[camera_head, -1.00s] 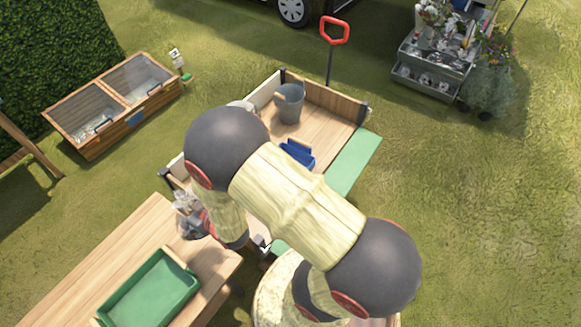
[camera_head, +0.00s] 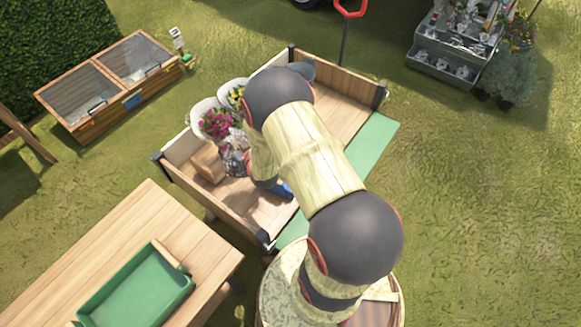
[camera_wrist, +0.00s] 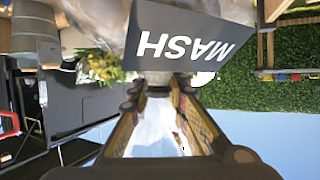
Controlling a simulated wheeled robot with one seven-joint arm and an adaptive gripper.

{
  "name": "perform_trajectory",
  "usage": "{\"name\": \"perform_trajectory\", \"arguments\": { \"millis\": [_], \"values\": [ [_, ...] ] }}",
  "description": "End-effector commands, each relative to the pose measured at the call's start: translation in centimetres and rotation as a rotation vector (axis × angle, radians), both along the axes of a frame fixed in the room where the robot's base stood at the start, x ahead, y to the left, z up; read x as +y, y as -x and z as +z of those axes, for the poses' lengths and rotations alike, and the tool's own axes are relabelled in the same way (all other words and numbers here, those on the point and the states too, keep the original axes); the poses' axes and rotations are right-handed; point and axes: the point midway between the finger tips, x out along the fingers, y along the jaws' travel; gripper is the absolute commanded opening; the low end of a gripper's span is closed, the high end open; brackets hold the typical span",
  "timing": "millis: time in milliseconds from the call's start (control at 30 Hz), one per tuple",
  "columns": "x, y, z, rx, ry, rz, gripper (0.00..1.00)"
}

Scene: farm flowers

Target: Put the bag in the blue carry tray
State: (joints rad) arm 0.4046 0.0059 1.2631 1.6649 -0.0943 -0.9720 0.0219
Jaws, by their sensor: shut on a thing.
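My gripper (camera_wrist: 158,86) is shut on a bag (camera_wrist: 190,38) with a dark label reading "MASH", which looks upside down in the wrist view. In the head view the bag (camera_head: 234,162) is a greyish shape at the end of my arm, over the left part of the wooden cart (camera_head: 228,213). The gripper itself is mostly hidden there by my arm. The blue carry tray (camera_head: 285,191) is in the cart, mostly hidden behind my arm; only a small blue part shows, to the right of the bag.
White buckets with pink flowers (camera_head: 215,123) and yellow flowers (camera_head: 236,95) stand in the cart, with a wooden box (camera_head: 207,162) beside the bag. A grey bucket (camera_head: 302,70) is at the back. A green tray (camera_head: 140,292) lies on the table (camera_head: 200,245).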

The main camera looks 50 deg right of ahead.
Motion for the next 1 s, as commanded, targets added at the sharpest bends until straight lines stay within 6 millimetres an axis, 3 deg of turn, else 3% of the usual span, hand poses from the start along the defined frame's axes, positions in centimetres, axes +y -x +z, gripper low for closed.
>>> {"name": "perform_trajectory", "arguments": {
  "millis": [33, 200, 400, 600, 767, 1000],
  "values": [
    [-3.1, 0.1, -1.0, -0.001, 0.002, -0.043, 0.00],
    [-11.8, 1.5, -3.3, 0.002, 0.004, -0.157, 0.00],
    [-19.3, 3.7, -5.1, 0.004, 0.009, -0.252, 0.00],
    [-22.7, 5.0, -5.9, 0.007, 0.013, -0.295, 0.00],
    [-23.1, 5.2, -7.2, 0.007, 0.012, -0.300, 0.00],
    [-23.0, 5.2, -11.3, 0.007, 0.011, -0.301, 0.00]
  ]
}}
